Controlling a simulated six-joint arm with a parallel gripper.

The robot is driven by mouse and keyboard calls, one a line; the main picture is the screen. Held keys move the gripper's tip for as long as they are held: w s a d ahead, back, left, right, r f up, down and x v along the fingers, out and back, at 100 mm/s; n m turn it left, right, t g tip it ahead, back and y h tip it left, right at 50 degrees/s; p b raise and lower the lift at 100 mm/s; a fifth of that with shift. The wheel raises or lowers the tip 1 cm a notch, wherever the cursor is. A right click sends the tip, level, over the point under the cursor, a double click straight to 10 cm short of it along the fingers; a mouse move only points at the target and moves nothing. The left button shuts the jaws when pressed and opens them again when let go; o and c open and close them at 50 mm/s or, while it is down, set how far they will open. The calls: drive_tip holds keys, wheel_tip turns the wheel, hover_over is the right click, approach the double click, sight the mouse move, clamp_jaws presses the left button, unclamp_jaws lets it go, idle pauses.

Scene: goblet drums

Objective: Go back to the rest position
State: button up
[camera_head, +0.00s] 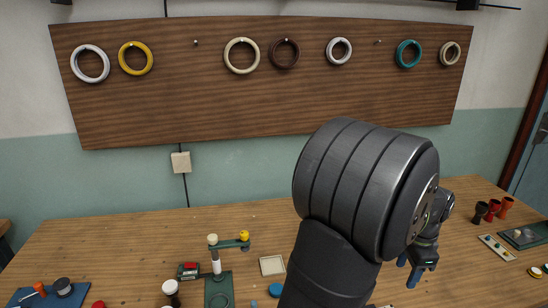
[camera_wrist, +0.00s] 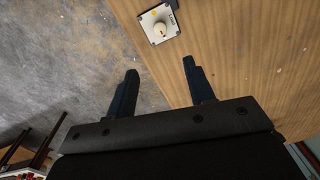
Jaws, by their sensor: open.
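My gripper (camera_head: 409,271) hangs at the right of the head view, with its blue fingers pointing down over the right part of the table. In the wrist view its two fingers (camera_wrist: 160,67) are spread apart with nothing between them. Three small goblet-shaped drums stand upright at the table's right side: a dark one (camera_head: 480,212), a red one (camera_head: 492,210) and an orange one (camera_head: 506,207). They are apart from my gripper. My large dark arm hides the middle right of the table.
The wooden table (camera_head: 120,245) lies below a wall board (camera_head: 230,100) with several hanging rings. The wrist view shows a white knob plate (camera_wrist: 158,24) near the table edge and grey floor (camera_wrist: 60,60).

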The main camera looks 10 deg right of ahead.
drive_tip(key=f, duration=1.7)
drive_tip(key=shift+w+f, duration=0.25)
drive_tip(key=shift+w, duration=0.1)
drive_tip(key=shift+r, duration=0.1)
